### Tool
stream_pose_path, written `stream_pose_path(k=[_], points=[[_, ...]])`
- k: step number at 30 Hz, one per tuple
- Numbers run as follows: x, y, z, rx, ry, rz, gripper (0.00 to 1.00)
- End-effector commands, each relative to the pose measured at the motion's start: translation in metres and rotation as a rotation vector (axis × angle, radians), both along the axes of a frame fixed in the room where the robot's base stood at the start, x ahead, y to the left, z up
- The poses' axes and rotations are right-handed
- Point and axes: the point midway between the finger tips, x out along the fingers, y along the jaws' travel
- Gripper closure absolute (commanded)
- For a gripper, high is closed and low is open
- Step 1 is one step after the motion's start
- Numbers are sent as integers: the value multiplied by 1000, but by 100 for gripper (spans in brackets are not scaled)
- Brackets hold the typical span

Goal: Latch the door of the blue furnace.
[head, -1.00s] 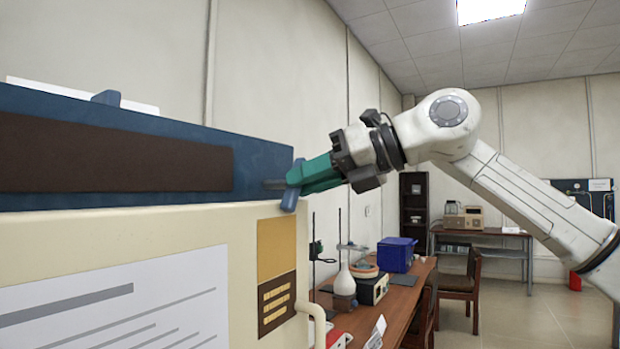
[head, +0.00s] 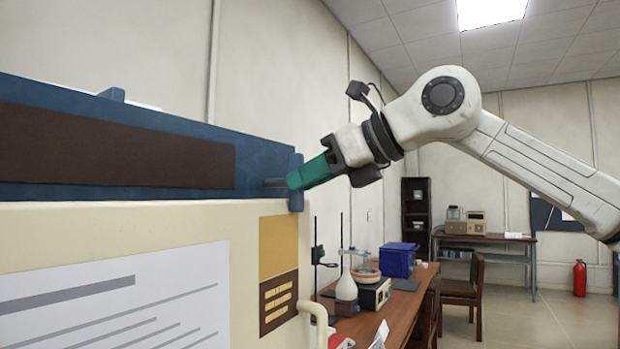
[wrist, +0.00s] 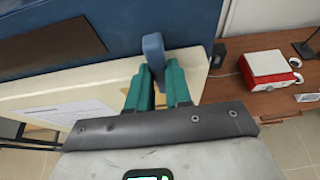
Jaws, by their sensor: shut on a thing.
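The blue furnace (head: 262,168) fills the left of the head view, with a dark brown panel across its blue front. A blue latch lever (head: 297,200) stands nearly upright at the right end of that front; in the wrist view it shows (wrist: 153,50) between the fingertips. My gripper (head: 292,181), with green fingers, comes in from the right and is shut on the lever. The wrist view shows both fingers (wrist: 157,75) on either side of the lever's lower end. Whether the latch is engaged cannot be told.
A wooden bench (head: 385,312) with glassware and a blue box (head: 398,260) stands behind to the right. A red extinguisher (head: 579,278) stands far right.

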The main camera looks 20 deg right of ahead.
Motion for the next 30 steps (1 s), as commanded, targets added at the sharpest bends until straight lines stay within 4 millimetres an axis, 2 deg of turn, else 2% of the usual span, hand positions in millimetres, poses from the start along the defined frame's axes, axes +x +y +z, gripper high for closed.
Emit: stream_pose_path(k=[10,11,18,26,30], points=[[0,-1,-1,-7,-2,-1,100],[0,-1,-1,-7,-2,-1,78],[0,0,-1,-5,-1,0,55],[-1,-1,0,-3,-2,-1,55],[-9,-8,4,-3,-4,-3,55]])
